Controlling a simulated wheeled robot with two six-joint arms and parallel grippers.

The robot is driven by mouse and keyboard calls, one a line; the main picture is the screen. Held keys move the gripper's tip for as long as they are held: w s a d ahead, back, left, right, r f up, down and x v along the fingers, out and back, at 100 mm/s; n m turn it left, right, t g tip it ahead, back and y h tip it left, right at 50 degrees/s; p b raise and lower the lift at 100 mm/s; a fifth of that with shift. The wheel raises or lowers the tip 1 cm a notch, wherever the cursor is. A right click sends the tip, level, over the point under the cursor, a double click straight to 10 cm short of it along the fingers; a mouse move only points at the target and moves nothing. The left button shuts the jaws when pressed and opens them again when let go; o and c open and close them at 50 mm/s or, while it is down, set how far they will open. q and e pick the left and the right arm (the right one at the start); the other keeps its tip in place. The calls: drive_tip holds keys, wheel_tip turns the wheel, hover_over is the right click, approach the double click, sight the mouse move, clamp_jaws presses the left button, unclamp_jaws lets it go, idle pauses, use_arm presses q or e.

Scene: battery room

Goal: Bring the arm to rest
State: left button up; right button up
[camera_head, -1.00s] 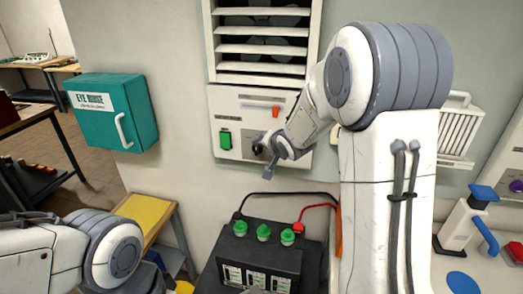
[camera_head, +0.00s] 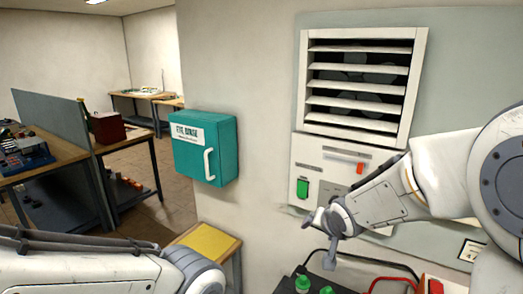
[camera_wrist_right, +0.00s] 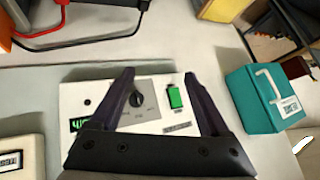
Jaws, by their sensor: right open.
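My right arm comes in from the right edge in the head view. Its gripper (camera_head: 322,238) hangs in front of the lower part of a white wall panel (camera_head: 329,163) with a green switch (camera_head: 302,188) and an orange-red handle. In the right wrist view the gripper (camera_wrist_right: 160,78) is open and empty, its two dark fingers spread in front of the panel (camera_wrist_right: 150,97). A dark knob and the green switch (camera_wrist_right: 174,97) show between the fingers, apart from them as far as I can tell. My left arm shows at the lower left; its gripper is out of view.
A louvred vent (camera_head: 362,82) is above the panel. Below the right gripper stands a black battery with green caps (camera_head: 302,284) and red and black cables. A teal eye-wash box (camera_head: 204,148) hangs on the wall. A yellow-topped table (camera_head: 209,242) stands below it.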

drive_tip(key=s+a+f+n+g, duration=0.2)
drive_tip(key=s+a+n, duration=0.2)
drive_tip(key=s, duration=0.6)
drive_tip(key=s+a+f+n+g+b, duration=0.1)
drive_tip(key=s+a+f+n+g, duration=0.1)
drive_tip(key=s, duration=0.8)
drive_tip(key=s+a+f+n+g+b, duration=0.1)
drive_tip(key=s+a+n+g, duration=0.3)
drive_tip(key=s, duration=0.6)
drive_tip(key=shift+a+f+n+y, duration=0.4)
drive_tip(key=shift+a+f+n, duration=0.35)
drive_tip(key=shift+n, duration=0.45)
drive_tip(key=shift+a+r, duration=0.1)
